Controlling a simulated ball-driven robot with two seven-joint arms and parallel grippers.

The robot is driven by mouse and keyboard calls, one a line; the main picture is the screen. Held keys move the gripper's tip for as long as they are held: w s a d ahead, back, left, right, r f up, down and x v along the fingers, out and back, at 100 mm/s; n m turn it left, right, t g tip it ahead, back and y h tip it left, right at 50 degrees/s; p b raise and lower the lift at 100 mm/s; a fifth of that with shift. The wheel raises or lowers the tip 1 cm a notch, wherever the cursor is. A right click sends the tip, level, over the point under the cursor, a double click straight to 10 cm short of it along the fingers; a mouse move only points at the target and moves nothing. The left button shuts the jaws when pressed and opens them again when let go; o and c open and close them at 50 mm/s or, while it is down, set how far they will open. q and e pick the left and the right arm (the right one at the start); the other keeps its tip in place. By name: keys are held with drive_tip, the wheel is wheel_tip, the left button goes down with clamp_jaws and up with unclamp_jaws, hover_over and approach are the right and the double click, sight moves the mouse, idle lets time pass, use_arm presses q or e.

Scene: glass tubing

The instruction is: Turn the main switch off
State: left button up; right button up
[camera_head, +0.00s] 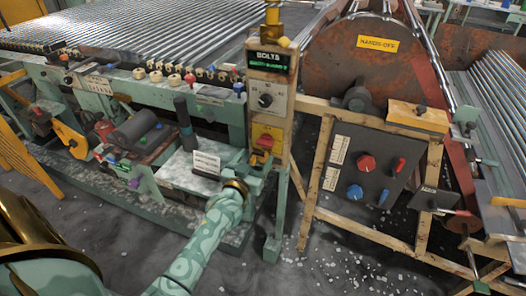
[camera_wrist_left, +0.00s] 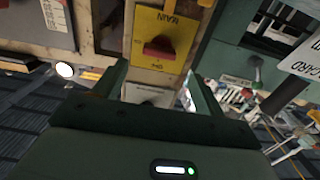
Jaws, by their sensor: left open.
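The main switch is a red knob (camera_head: 265,142) on a yellow plate (camera_head: 267,131), low on the wooden post in the head view. In the left wrist view the red knob (camera_wrist_left: 160,47) shows on the yellow plate (camera_wrist_left: 172,22), upside down, with the word MAIN on it. My left gripper (camera_head: 255,172) is just below the switch in the head view. In the left wrist view its two fingers (camera_wrist_left: 158,82) are apart, with nothing between them, and the knob lies beyond the tips. I cannot tell the knob's exact position. My right gripper is not in view.
Above the switch are a grey box with a black dial (camera_head: 265,100) and a BOLTA display (camera_head: 271,61). A dark panel with red and blue knobs (camera_head: 357,178) stands to the right. A white card (camera_head: 206,164) stands left of the gripper. Glass bits lie on the floor.

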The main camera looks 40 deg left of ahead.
sight(263, 145)
use_arm(q)
drive_tip(key=b+x, duration=0.1)
drive_tip(key=x, duration=0.3)
drive_tip(key=shift+w+f, duration=0.15)
drive_tip(key=shift+w, duration=0.25)
drive_tip(key=shift+w+a+b, duration=0.1)
drive_tip(key=shift+w+b, duration=0.2)
drive_tip(key=shift+w, duration=0.2)
drive_tip(key=c, duration=1)
